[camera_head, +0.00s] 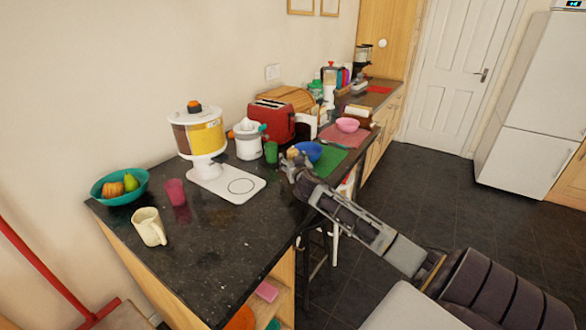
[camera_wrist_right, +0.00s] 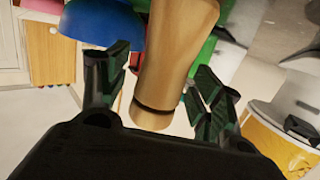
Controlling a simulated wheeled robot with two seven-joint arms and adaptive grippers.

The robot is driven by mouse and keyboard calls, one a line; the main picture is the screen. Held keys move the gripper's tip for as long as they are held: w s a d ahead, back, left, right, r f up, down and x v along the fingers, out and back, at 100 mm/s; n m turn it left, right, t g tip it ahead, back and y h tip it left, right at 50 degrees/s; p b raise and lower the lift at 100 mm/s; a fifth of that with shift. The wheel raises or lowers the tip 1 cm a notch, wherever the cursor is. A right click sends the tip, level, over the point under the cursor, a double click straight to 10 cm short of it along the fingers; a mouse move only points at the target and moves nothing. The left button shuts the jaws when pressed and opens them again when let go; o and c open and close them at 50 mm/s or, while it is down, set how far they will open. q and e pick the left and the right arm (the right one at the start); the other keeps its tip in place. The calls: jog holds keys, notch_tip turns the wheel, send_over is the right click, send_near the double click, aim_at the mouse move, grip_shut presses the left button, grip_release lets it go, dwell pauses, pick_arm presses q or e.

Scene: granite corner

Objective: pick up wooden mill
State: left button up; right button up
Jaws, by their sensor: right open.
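The wooden mill (camera_wrist_right: 178,55) is a smooth light-brown column with a dark ring near one end. In the right wrist view it lies between the spread fingers of my right gripper (camera_wrist_right: 160,78), with the finger on the left standing apart from it. In the head view my right gripper (camera_head: 291,168) is over the counter's right edge, and only a small tan part of the mill (camera_head: 292,153) shows beside it. The right gripper is open; the frames do not show whether either finger touches the mill. My left gripper is not in view.
Near the mill are a blue bowl (camera_head: 309,151), a green mat (camera_head: 328,160), a green cup (camera_head: 271,152) and a red toaster (camera_head: 272,122). A dispenser on a white base (camera_head: 225,188) stands left. The dark counter's front (camera_head: 205,265) is clear.

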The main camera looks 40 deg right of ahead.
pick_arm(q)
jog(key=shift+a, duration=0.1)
pick_arm(e)
jog(key=shift+c, duration=0.5)
jog(key=c, duration=1.1)
jog(key=shift+r, duration=0.1)
